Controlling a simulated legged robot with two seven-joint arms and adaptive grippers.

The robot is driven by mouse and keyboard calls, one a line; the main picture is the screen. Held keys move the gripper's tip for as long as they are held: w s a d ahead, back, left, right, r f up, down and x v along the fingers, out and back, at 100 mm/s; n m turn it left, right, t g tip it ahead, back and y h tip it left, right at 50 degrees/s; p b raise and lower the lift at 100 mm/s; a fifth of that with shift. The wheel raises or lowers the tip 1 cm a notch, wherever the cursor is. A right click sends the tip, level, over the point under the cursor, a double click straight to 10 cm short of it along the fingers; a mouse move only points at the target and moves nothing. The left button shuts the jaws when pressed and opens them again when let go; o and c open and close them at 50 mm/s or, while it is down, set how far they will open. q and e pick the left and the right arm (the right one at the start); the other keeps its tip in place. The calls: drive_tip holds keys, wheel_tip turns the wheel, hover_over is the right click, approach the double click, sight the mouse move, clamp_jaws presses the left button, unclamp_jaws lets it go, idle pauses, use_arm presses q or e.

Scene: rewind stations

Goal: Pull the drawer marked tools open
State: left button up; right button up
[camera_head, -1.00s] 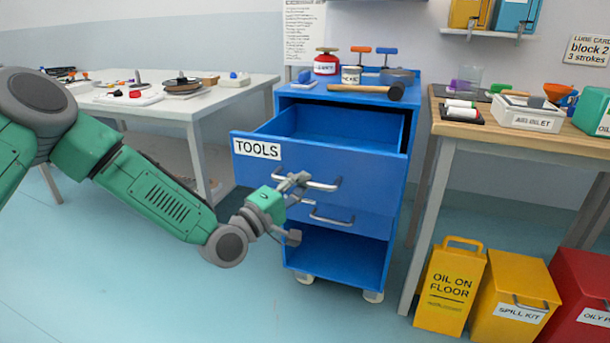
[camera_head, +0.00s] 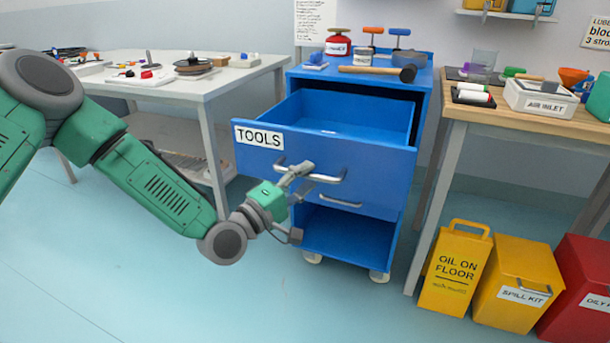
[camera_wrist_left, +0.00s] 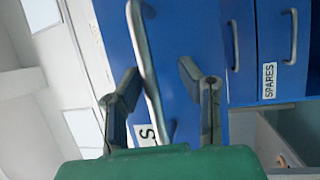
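The blue drawer marked TOOLS (camera_head: 258,137) is the top drawer of a blue wheeled cart (camera_head: 423,95). It stands well out from the cart, and its empty-looking inside shows. Its metal bar handle (camera_head: 325,178) is on the front; in the left wrist view the handle (camera_wrist_left: 146,60) runs lengthwise between my fingers. My left gripper (camera_head: 302,172) is at the handle's left part. In the left wrist view my left gripper (camera_wrist_left: 160,71) has its fingers apart, with a gap beside the bar. My right gripper is not in view.
A hammer (camera_head: 377,71) and cans lie on the cart top. A white table (camera_head: 225,78) stands left, a wooden bench (camera_head: 545,128) right. The floor before the cart is clear.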

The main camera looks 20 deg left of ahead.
use_arm(q)
drive_tip(key=shift+r, duration=0.25)
drive_tip(key=v, duration=1.2)
drive_tip(key=shift+f, duration=0.25)
drive_tip(key=s+d+f+m+g+y+p, duration=0.1)
drive_tip(key=s+d+f+m+g+p, duration=0.2)
drive_tip(key=s+f+m+g, duration=0.25)
drive_tip(key=s+d+f+m+g+y+p, duration=0.25)
drive_tip(key=s+f+g, duration=0.3)
drive_tip(key=f, duration=0.35)
drive_tip(key=s+a+f+m+g+y+p, duration=0.1)
drive_tip(key=s+a+m+g+y+p, duration=0.1)
drive_tip(key=s, duration=0.6)
drive_tip(key=s+a+f+m+g+y+p, duration=0.2)
drive_tip(key=s+a+g+y, duration=0.1)
drive_tip(key=s+a, duration=0.3)
drive_tip(key=shift+s+a+m+g, duration=0.4)
drive_tip(key=shift+s+g, duration=0.3)
drive_tip(key=shift+s, duration=0.45)
